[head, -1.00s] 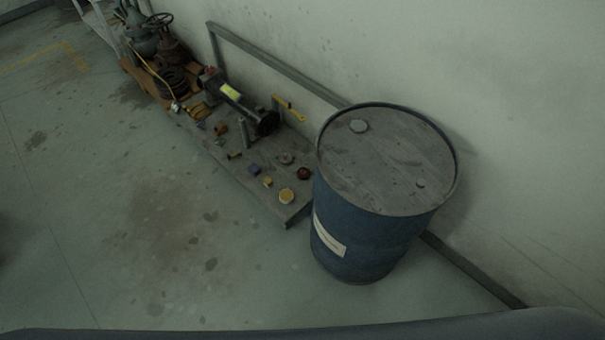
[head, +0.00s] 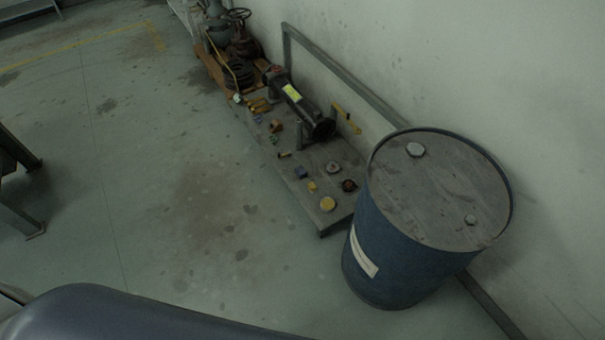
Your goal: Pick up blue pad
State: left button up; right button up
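A small blue block-like item (head: 300,172), which may be the blue pad, lies on the low grey bench (head: 342,222) along the wall. It sits near the bench's front edge, beside a small yellow piece (head: 312,186). It is too small in view to tell its exact shape. Neither of my grippers shows in the head view, and nothing is seen touching the blue item.
A blue drum (head: 400,262) stands at the bench's near end. A yellow round item (head: 327,204), a dark motor-like unit (head: 299,110) and other small parts lie on the bench. Valves (head: 241,40) stand behind. The floor in front is clear. A dark table-like frame (head: 14,180) is at left.

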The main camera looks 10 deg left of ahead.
aim_at(301, 173)
jog(key=i+j+z, duration=0.15)
jog(key=z, duration=0.25)
jog(key=j+z, duration=0.4)
jog(key=i+j+z, duration=0.15)
jog(key=j+z, duration=0.25)
jog(key=l, duration=0.05)
